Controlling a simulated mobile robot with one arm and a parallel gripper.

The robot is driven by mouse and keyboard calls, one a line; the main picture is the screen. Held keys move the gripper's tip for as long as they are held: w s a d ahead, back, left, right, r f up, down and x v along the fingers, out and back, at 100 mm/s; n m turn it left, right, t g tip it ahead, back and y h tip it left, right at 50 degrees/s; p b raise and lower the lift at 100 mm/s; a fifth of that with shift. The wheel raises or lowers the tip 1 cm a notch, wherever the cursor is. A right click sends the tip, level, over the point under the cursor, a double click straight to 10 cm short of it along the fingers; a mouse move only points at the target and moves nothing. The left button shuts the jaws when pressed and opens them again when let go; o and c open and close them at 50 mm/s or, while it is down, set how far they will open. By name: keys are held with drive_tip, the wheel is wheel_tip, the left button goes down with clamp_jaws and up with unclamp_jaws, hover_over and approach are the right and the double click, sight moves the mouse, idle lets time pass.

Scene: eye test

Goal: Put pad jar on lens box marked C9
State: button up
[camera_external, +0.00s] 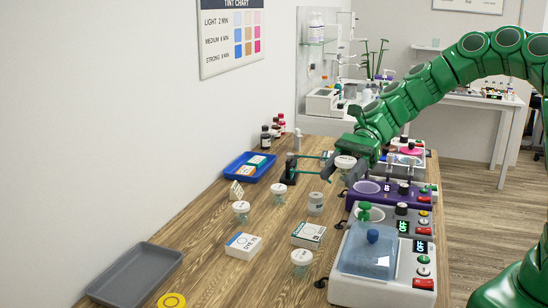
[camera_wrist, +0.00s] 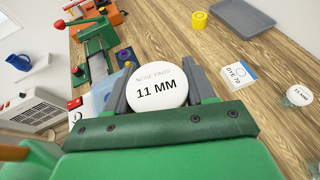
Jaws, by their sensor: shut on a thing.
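My gripper (camera_external: 343,168) is shut on a pad jar with a white lid (camera_external: 345,161), held above the table. In the wrist view the lid (camera_wrist: 157,87) reads "NOSE PADS 11 MM" and sits between the two grey fingers. One white box (camera_external: 243,245) lies at the front of the table; in the wrist view the box (camera_wrist: 238,74) reads "DYE 70". Another white box with a dark edge (camera_external: 308,234) lies to its right; its marking is too small to read. I cannot make out C9 on any box.
Other white-lidded jars (camera_external: 301,262) (camera_external: 241,210) (camera_external: 280,194) and a pale jar (camera_external: 315,203) stand around the boxes. A grey tray (camera_external: 112,290) and yellow ring (camera_external: 172,300) are at front left. A blue tray (camera_external: 233,172) holds small boxes. Machines (camera_external: 345,282) line the right edge.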

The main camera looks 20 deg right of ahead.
drive_tip(key=s+d+r+n+g+h, duration=0.1)
drive_tip(key=s+d+n+g+h, duration=0.1)
drive_tip(key=d, duration=0.4)
drive_tip(key=shift+y, duration=0.3)
drive_tip(key=shift+d+f, duration=0.15)
drive_tip(key=shift+f, duration=2.05)
drive_tip(key=w+a+f, duration=0.4)
drive_tip(key=w+a, duration=0.2)
drive_tip(key=w, duration=0.1)
hover_over(306, 234)
drive_tip(key=f, duration=0.3)
drive_tip(key=s+f, duration=0.1)
drive_tip(key=f, duration=0.1)
drive_tip(key=shift+d, duration=0.35)
drive_tip(key=shift+w+a+f, duration=0.3)
drive_tip(key=shift+w+f, duration=0.1)
drive_tip(key=shift+f, duration=1.75)
drive_tip(key=o, duration=1)
drive_tip(key=shift+f, duration=0.1)
drive_tip(key=shift+o, duration=0.2)
